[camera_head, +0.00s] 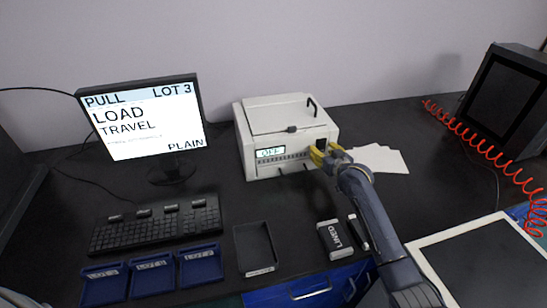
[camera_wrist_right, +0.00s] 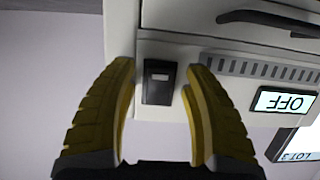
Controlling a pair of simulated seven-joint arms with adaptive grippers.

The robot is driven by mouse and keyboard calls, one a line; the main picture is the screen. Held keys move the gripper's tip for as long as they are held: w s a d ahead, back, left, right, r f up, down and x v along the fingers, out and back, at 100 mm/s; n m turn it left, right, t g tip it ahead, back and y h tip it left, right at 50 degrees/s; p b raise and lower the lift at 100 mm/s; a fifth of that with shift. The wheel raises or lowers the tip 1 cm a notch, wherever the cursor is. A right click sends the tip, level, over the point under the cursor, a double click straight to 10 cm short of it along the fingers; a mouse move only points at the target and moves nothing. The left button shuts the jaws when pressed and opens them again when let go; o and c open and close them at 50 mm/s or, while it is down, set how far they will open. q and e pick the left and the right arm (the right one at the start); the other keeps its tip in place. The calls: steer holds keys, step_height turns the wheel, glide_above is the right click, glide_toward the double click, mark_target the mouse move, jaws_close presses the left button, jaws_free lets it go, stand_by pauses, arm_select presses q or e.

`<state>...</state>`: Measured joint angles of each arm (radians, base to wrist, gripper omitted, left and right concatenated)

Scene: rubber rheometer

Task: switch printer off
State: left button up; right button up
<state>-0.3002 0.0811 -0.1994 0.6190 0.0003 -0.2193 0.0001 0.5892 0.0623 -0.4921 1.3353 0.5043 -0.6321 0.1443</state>
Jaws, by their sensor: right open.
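The white printer (camera_head: 285,117) stands at the back middle of the black table. Its small display (camera_head: 270,152) reads OFF, and the display also shows in the right wrist view (camera_wrist_right: 284,102). A black rocker switch (camera_wrist_right: 160,82) sits on the printer's front panel. My right gripper (camera_head: 327,153) is at the right end of the printer's front. In the right wrist view its yellow fingers (camera_wrist_right: 160,100) are apart, one on each side of the switch, with nothing held between them. I cannot tell whether they touch the panel. My left gripper is not in view.
A monitor (camera_head: 142,117), a keyboard (camera_head: 155,225) and several blue trays (camera_head: 152,278) are on the left. A black tray (camera_head: 255,249) and a box marked LINED (camera_head: 335,238) lie in front. Papers (camera_head: 378,158) lie right of the printer, near a red coiled cord (camera_head: 485,147).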

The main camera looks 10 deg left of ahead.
steer(key=shift+f, duration=0.1)
steer(key=shift+w+f+t+y, duration=0.15)
steer(key=shift+t+y, duration=0.45)
steer(key=shift+t, duration=0.7)
